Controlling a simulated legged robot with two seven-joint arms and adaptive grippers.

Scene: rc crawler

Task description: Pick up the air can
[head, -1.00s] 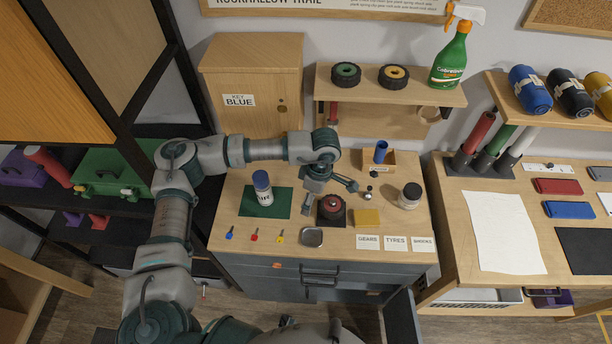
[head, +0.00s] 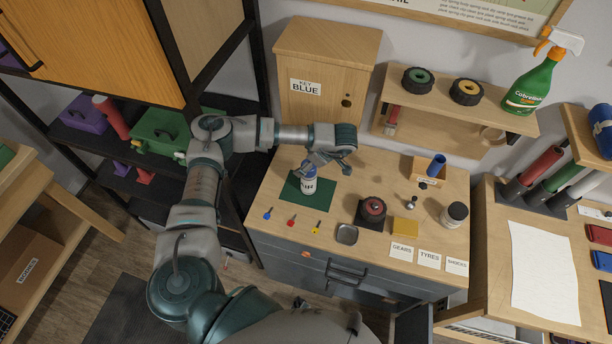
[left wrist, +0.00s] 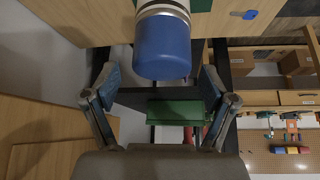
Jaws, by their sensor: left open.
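The air can (head: 309,186) is a white cylinder with a blue cap. It stands upright on a dark green mat (head: 321,200) on the wooden workbench. My left gripper (head: 318,164) is at the can's upper part in the head view and partly covers it. In the left wrist view the can's blue cap (left wrist: 162,47) lies ahead of and between the two open fingers of my left gripper (left wrist: 158,85). The fingers are apart and I see no contact with the can. My right gripper is not in view.
Coloured keys (head: 291,221), a small metal tray (head: 347,234), a dark block with a red-topped wheel (head: 371,211), a yellow block (head: 404,227) and a dark-lidded jar (head: 454,214) are on the bench. A wooden key cabinet (head: 327,75) stands behind the can.

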